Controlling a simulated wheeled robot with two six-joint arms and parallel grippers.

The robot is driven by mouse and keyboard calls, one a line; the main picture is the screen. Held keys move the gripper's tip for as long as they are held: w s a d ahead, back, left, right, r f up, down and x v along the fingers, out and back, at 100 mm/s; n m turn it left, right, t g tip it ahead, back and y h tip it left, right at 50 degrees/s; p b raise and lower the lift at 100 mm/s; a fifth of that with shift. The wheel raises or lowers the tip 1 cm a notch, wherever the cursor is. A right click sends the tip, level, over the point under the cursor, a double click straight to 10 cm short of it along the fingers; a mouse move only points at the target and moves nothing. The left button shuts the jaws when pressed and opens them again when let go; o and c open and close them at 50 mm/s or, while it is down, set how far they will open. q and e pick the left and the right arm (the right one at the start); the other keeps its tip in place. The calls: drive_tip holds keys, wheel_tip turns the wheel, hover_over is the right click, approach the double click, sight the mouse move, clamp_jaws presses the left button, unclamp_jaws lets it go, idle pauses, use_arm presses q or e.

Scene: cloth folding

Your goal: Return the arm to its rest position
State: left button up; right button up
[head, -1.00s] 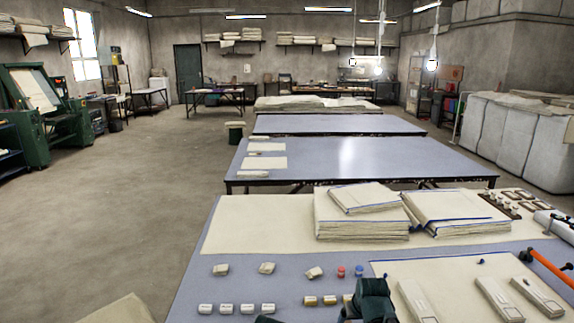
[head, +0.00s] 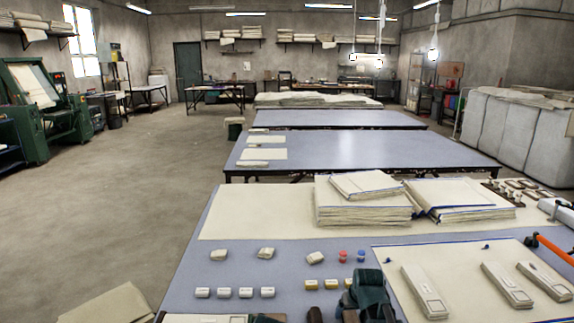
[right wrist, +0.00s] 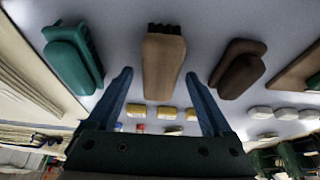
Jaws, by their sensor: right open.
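My right gripper (right wrist: 160,88) shows in the right wrist view, where its two blue fingers stand wide apart with nothing held between them. A tan-brown block-shaped tool (right wrist: 163,65) lies on the table beyond and between the fingertips. A green tool (right wrist: 72,58) lies left of the fingers and a dark brown one (right wrist: 238,68) lies to their right. My left gripper is not in view.
The front table (head: 225,270) carries small white blocks (head: 224,292), yellow blocks (head: 331,284) and red and blue caps (head: 343,254). Stacked cloth (head: 360,205) stands at its back. Open floor (head: 110,210) lies left.

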drive_tip(key=shift+b+x, duration=0.65)
drive_tip(key=shift+x, duration=0.5)
wheel_tip(320, 180, up, 11)
drive_tip(key=p, duration=1.1)
drive_tip(key=shift+s, duration=0.1)
drive_tip(key=shift+a+r+p, duration=0.55)
drive_tip(key=shift+r+p, duration=0.35)
drive_tip(key=shift+p, duration=0.05)
